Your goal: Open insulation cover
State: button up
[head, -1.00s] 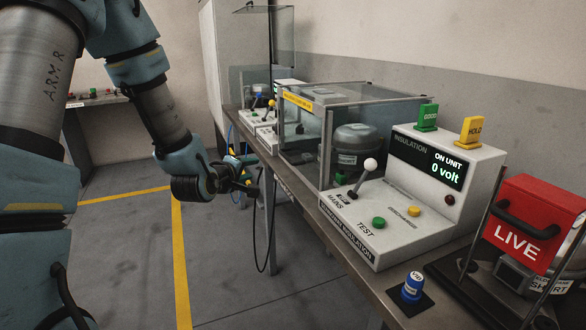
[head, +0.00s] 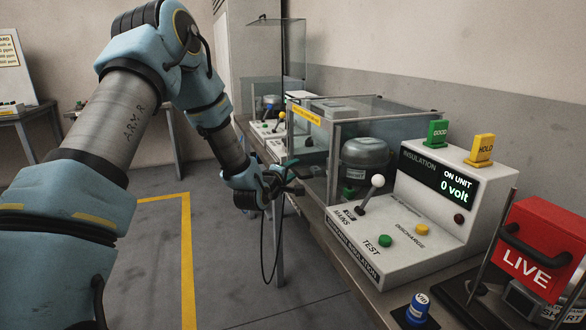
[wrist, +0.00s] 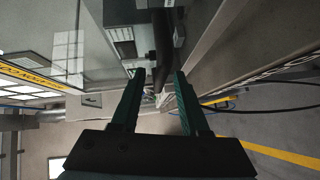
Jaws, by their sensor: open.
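The insulation cover (head: 385,125) is a clear box with grey metal edges and a yellow label strip on its front left. It is closed over a dark grey compressor (head: 366,160) beside the insulation test unit. My gripper (head: 297,180) is open and empty at the front left of the cover, near its lower front edge. In the wrist view, my gripper's two fingers (wrist: 160,85) point at a dark bar-like part (wrist: 162,50) beyond the tips. Clear panel and the yellow label strip (wrist: 30,80) fill the left of that view. I cannot tell whether anything touches.
The insulation unit (head: 400,240) with a white-knobbed lever (head: 377,181) and green and yellow buttons stands right of the cover. Another clear cover (head: 277,60) stands open behind. Floor is free at left.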

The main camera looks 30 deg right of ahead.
jog(key=shift+w+d, duration=0.15)
jog(key=shift+d, duration=0.05)
grip_shut()
dwell(0.3)
dwell(1.1)
